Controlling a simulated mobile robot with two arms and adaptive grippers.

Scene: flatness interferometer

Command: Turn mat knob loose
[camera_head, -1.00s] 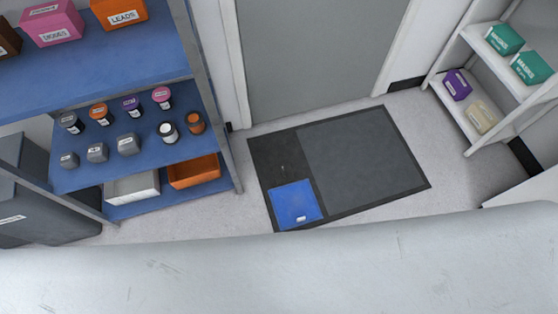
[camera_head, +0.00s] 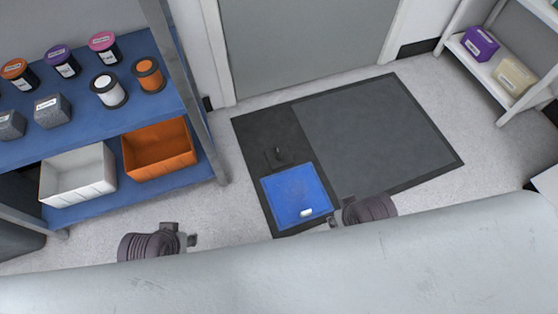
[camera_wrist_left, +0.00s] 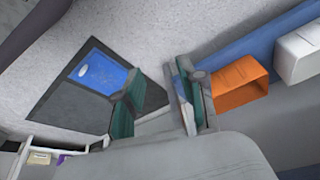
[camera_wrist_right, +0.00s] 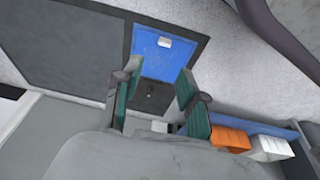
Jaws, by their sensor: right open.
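The dark mat (camera_head: 380,130) lies on the floor in front of the grey door. A small dark knob (camera_head: 279,153) stands on its black left section; it shows small and dark in the right wrist view (camera_wrist_right: 150,92). A blue panel (camera_head: 292,192) with a small white piece (camera_head: 306,212) lies just in front of the knob. My right gripper (camera_head: 333,223) is by the panel's front right corner, apart from the knob; its fingers (camera_wrist_right: 155,103) are open and empty. My left gripper (camera_head: 191,240) is left of the mat, with its fingers (camera_wrist_left: 157,103) open and empty.
A blue shelf rack with spools, grey blocks, a white bin (camera_head: 78,178) and an orange bin (camera_head: 158,150) stands at left. A white shelf with a purple box (camera_head: 480,43) and a beige box (camera_head: 514,76) stands at right. Floor around the mat is clear.

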